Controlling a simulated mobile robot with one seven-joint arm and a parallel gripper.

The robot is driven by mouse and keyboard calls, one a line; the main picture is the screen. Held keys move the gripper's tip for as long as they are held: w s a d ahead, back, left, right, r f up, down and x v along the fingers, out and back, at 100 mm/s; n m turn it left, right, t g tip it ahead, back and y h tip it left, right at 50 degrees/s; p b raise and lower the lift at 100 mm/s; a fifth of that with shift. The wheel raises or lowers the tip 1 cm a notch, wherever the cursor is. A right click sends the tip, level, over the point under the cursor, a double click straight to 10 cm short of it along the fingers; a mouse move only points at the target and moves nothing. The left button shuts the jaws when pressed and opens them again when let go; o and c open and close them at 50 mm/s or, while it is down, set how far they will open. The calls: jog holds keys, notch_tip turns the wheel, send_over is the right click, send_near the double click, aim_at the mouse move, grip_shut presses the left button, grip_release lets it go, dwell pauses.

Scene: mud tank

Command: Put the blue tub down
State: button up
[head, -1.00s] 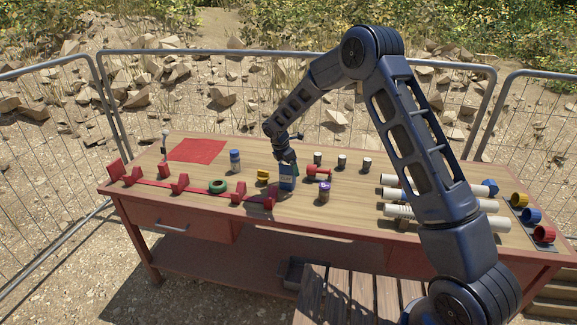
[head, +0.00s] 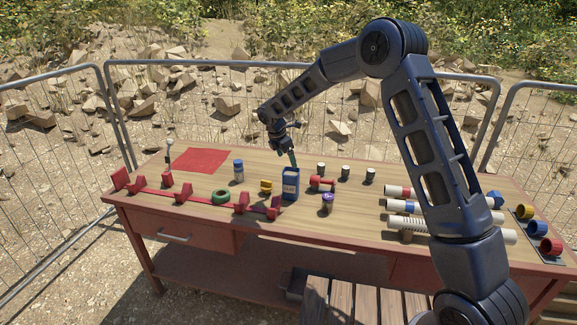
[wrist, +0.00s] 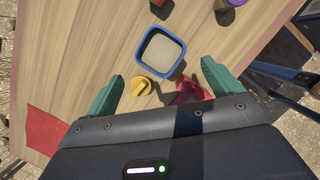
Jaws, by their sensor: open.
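The blue tub (head: 290,186) stands upright on the wooden tabletop near its front middle. In the wrist view its square blue rim (wrist: 178,70) surrounds a pale filling. My gripper (head: 292,160) is above and just behind the tub in the head view. In the wrist view my gripper (wrist: 160,85) has its two green fingers spread wide, with nothing held between them. The fingers look clear of the tub.
A yellow piece (head: 266,186), a red dumbbell-shaped piece (head: 321,183) and a purple-lidded jar (head: 327,203) stand close around the tub. A red rack (head: 200,199) runs along the front left. Pipes (head: 408,207) lie at right. A red mat (head: 200,160) lies at back left.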

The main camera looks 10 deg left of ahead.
jog(key=shift+v, duration=0.8)
jog(key=s+d+r+m, duration=0.1)
jog(key=d+r+m, duration=0.4)
jog(key=d+r, duration=0.5)
jog(key=s+d+r+m, duration=0.2)
jog(key=d+r+m, duration=0.3)
jog(key=d, duration=0.9)
jog(key=s+d+r+m+y, duration=0.1)
jog(key=s+d+r+m, duration=0.3)
jog(key=d, duration=0.4)
jog(key=s+d+r+m, duration=0.2)
jog(key=s+d+r, duration=0.1)
jog(key=s+d, duration=0.4)
jog(key=s+d+f+m+t, duration=0.1)
jog(key=s+d+m, duration=0.4)
jog(key=s+d, duration=0.2)
jog(key=s+d+f+m+t+y, duration=0.1)
jog(key=s+d+m, duration=0.5)
jog(key=s, duration=0.5)
jog(key=shift+s+d+f, duration=0.25)
jog(key=shift+d+f, duration=0.05)
jog(key=shift+d, duration=0.15)
